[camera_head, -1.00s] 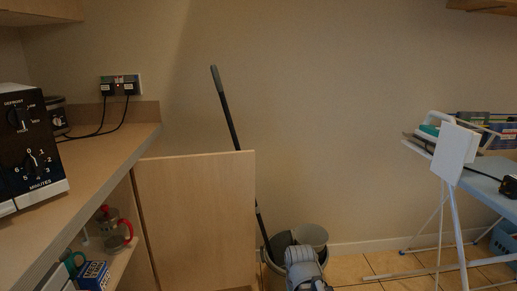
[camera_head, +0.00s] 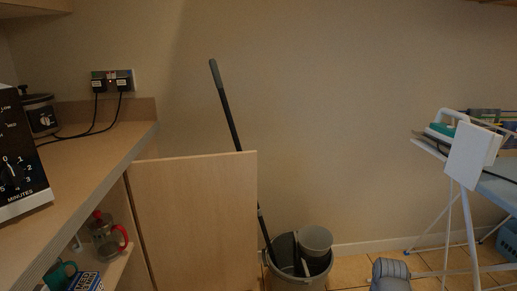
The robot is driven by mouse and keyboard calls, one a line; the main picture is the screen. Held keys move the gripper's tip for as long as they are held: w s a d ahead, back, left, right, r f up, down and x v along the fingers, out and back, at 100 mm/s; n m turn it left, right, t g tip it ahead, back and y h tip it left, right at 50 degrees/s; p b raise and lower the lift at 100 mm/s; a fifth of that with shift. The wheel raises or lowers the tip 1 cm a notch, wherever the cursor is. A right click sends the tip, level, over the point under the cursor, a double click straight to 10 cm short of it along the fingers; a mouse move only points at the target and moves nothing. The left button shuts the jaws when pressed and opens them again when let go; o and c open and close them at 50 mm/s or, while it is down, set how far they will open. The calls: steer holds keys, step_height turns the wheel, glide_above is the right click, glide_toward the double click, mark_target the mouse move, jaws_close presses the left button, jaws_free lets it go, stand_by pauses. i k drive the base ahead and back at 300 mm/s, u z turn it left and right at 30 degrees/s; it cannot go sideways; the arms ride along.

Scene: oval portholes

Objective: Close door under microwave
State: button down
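The wooden cupboard door (camera_head: 200,222) stands open, swung out from the cupboard below the counter. Its flat face is toward me, and its lower edge is cut off by the picture. The microwave (camera_head: 18,160), with black dials, sits on the counter at the left edge and is only partly in view. A grey rounded part of my arm (camera_head: 390,272) shows at the bottom, right of the door and apart from it in the picture. My gripper itself is not visible.
Inside the cupboard are a red-handled glass jug (camera_head: 104,236), a teal mug (camera_head: 60,274) and a blue box (camera_head: 88,282). A mop bucket (camera_head: 298,262) stands just right of the door, with a mop (camera_head: 226,110) leaning up. An ironing board (camera_head: 490,185) is at the right.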

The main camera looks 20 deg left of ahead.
mark_target(197, 215)
steer(key=z, duration=0.5)
steer(key=k, duration=0.7)
steer(key=u, duration=1.15)
steer(key=i, duration=0.95)
steer(key=u, duration=0.05)
